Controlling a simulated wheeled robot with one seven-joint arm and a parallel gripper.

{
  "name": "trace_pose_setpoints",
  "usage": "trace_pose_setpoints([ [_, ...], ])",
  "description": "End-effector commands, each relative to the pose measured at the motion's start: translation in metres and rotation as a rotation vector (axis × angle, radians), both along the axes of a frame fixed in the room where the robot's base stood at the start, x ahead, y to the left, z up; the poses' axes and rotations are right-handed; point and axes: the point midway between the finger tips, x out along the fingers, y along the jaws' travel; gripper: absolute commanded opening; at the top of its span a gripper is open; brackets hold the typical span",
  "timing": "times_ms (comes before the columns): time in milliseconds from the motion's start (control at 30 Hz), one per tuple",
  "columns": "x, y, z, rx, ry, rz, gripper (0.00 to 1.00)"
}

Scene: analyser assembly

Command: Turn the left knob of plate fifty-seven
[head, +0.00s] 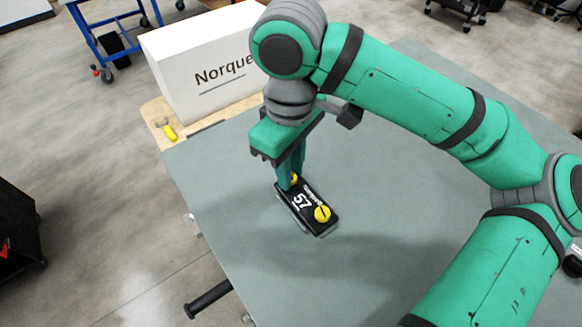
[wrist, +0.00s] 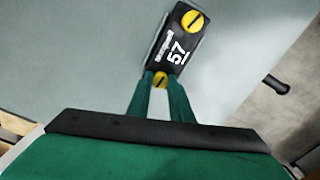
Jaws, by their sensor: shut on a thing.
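Plate fifty-seven (head: 308,203) is a black plate with a white "57", lying on the grey table. It also shows in the wrist view (wrist: 187,38). It has two round yellow knobs with dark slots. The right knob (head: 322,214) is free; in the wrist view it is at the top (wrist: 193,21). The left knob (wrist: 160,80), at the start of the lettering, sits between the fingertips of my gripper (wrist: 160,83). My gripper (head: 292,183) points down and is shut on this knob; the fingers partly hide it in the head view (head: 294,178).
A white box (head: 200,65) lettered "Norque" stands on a wooden surface beyond the grey table (head: 235,220). A dark bar (head: 207,299) sticks out near the table's front edge. The table around the plate is clear.

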Motion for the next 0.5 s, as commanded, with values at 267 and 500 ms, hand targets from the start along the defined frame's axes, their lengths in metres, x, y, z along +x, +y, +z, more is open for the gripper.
trace_pose_setpoints([
  [267,0.0004,0.0002,0.0007,0.001,-0.002,-0.046,0.0],
  [500,0.0004,0.0002,0.0007,0.001,-0.002,-0.044,0.36],
])
